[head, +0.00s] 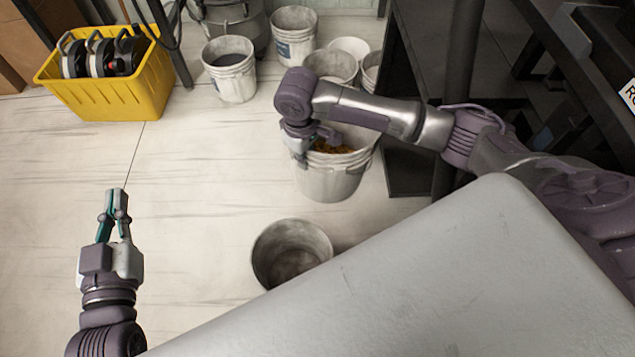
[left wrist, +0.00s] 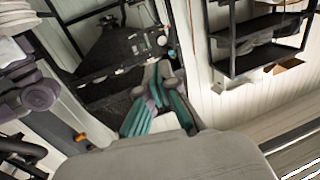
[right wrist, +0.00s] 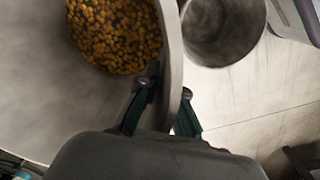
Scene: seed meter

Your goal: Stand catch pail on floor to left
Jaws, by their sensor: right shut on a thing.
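A grey pail (head: 333,182) with orange-yellow grains in its bottom is at the middle of the head view. My right gripper (head: 312,140) is shut on its rim from the left side. In the right wrist view my right gripper (right wrist: 167,90) has one finger inside and one outside the pail wall (right wrist: 172,50); the grains (right wrist: 115,35) lie inside. Whether the pail touches the floor I cannot tell. A second, empty grey pail (head: 291,252) stands on the floor nearer to me. My left gripper (head: 116,192) is shut and empty over the floor at left, its fingertips together (left wrist: 157,68).
A yellow crate (head: 115,95) with dark objects stands back left. Several other pails stand at the back, one with dark contents (head: 230,75). A dark metal frame (head: 408,160) is close on the right. The pale floor (head: 190,170) between crate and pails is clear.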

